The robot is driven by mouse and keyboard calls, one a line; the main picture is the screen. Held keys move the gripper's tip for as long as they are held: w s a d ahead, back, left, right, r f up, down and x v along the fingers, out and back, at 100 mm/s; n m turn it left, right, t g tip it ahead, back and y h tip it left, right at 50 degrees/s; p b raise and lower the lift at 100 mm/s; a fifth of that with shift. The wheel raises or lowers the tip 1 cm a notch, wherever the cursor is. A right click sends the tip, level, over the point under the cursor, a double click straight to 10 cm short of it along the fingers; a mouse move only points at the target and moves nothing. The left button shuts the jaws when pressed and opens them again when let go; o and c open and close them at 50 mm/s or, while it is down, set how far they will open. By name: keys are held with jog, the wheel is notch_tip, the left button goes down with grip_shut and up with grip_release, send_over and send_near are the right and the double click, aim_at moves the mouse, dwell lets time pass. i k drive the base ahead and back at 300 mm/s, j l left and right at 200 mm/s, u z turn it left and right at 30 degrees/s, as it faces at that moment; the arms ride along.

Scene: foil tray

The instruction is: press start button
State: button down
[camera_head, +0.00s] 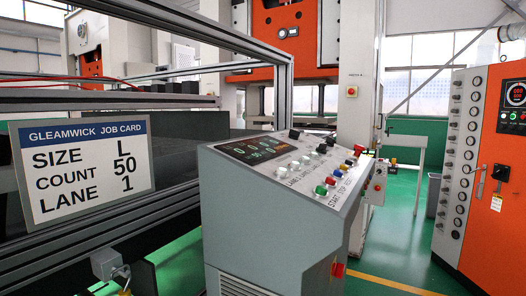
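A grey control console (255,215) stands at the middle with a sloped top panel. Near its front right edge is a row of coloured buttons. The green button (321,190) is nearest, by lettering that reads START. A red button (331,181) comes after it, by STOP. A row of white buttons (294,166) lies to the left, by small LANE lettering. A dark display (252,150) shows lit digits too small to read surely. My gripper is not in view.
A job card (82,168) at left reads SIZE L, COUNT 50, LANE 1. It hangs before a metal frame (130,105). An orange cabinet (495,150) with several dials stands at right. Green floor between console and cabinet looks clear, with a yellow line (385,284).

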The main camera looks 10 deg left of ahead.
aim_at(320, 189)
jog(key=i+j+u, duration=0.15)
jog(key=i+j, duration=0.15)
jog(key=i+j+u, duration=0.1)
jog(key=i+j, duration=0.15)
jog(key=i, duration=0.3)
